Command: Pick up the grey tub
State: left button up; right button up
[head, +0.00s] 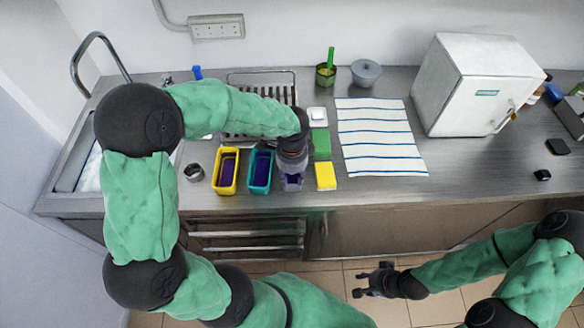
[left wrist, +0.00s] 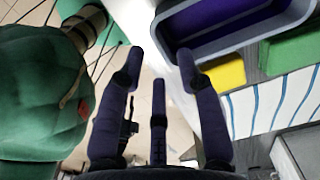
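The grey tub (head: 292,181) stands near the counter's front edge, right of the teal tub, partly hidden by my left gripper. In the left wrist view, a grey tub rim (left wrist: 240,52) with a dark purple inside fills the top right, just beyond the fingertips. My left gripper (head: 292,150) is over the grey tub, and its fingers (left wrist: 160,60) are spread apart with nothing seen between them. Whether a finger touches the tub cannot be told. My right gripper (head: 366,280) is open and empty, low in front of the counter.
A yellow tub (head: 226,170) and the teal tub (head: 260,172) stand left of the grey one. A yellow block (head: 326,176), a green block (head: 321,145) and a striped towel (head: 378,135) lie to its right. A white box (head: 475,85) stands further right.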

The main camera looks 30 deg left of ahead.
pick_arm(q)
jog(key=shift+w+f, duration=0.1)
jog(key=shift+f, duration=0.55)
notch_tip(320, 180, down, 5)
jog(key=shift+f+b, duration=0.15)
jog(key=shift+b, duration=0.55)
grip_shut()
